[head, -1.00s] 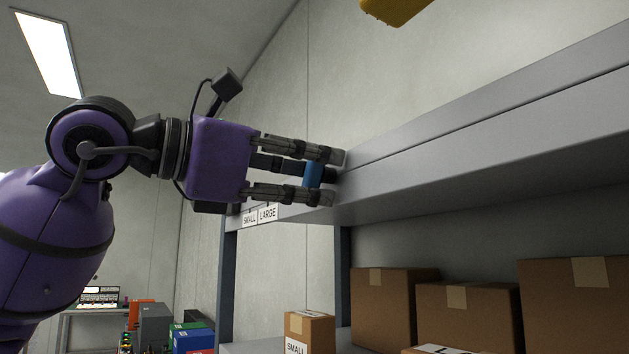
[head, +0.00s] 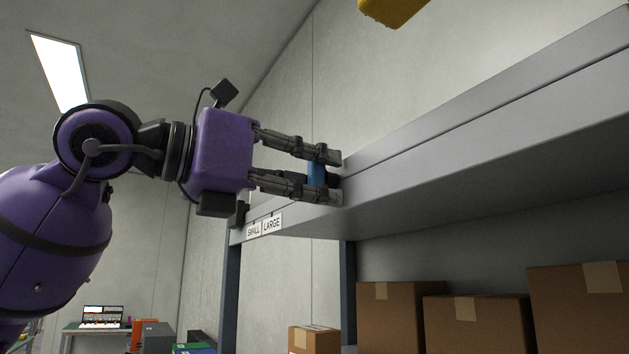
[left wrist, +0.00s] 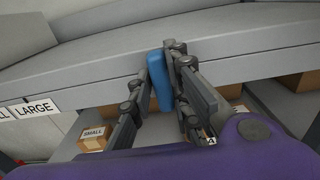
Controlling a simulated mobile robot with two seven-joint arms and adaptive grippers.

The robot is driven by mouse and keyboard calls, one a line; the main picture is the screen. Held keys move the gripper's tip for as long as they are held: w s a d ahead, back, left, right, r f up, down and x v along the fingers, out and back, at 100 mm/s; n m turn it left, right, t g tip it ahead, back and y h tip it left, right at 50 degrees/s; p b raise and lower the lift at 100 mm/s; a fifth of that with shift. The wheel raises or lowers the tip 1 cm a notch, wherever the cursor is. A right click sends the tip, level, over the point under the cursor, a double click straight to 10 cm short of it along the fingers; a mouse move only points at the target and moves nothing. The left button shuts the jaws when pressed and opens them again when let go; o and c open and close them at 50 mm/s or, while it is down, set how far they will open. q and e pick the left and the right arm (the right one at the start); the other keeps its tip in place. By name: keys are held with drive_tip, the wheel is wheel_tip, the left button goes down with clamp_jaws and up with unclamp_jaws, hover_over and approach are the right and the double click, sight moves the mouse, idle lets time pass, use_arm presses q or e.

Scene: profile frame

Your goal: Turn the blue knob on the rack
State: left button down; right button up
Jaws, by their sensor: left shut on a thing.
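The blue knob (head: 317,173) sits on the front face of the rack's grey upper beam (head: 480,150). My left gripper (head: 328,177) reaches it from the left, with one finger above and one below it in the head view. In the left wrist view the blue knob (left wrist: 160,80) is an upright bar, slightly tilted, between the two fingers of the gripper (left wrist: 157,92). The gripper is shut on it. The fingers hide part of the knob in both views. My right gripper is not in view.
A SMALL/LARGE label (head: 264,227) hangs on the beam left of the knob. Cardboard boxes (head: 390,318) stand on the shelf below. A yellow object (head: 392,10) shows at the top edge. A bench with a laptop (head: 102,316) is far left.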

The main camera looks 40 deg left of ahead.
use_arm(q)
drive_tip(key=shift+d+f, duration=0.15)
drive_tip(key=shift+f, duration=0.05)
drive_tip(key=c, duration=1.9)
unclamp_jaws()
drive_tip(key=shift+o, duration=0.9)
drive_tip(key=shift+d+r, duration=0.1)
drive_tip(key=shift+r, duration=0.1)
drive_tip(key=shift+s, duration=0.15)
drive_tip(key=v, duration=1.2)
drive_tip(key=shift+f, duration=0.1)
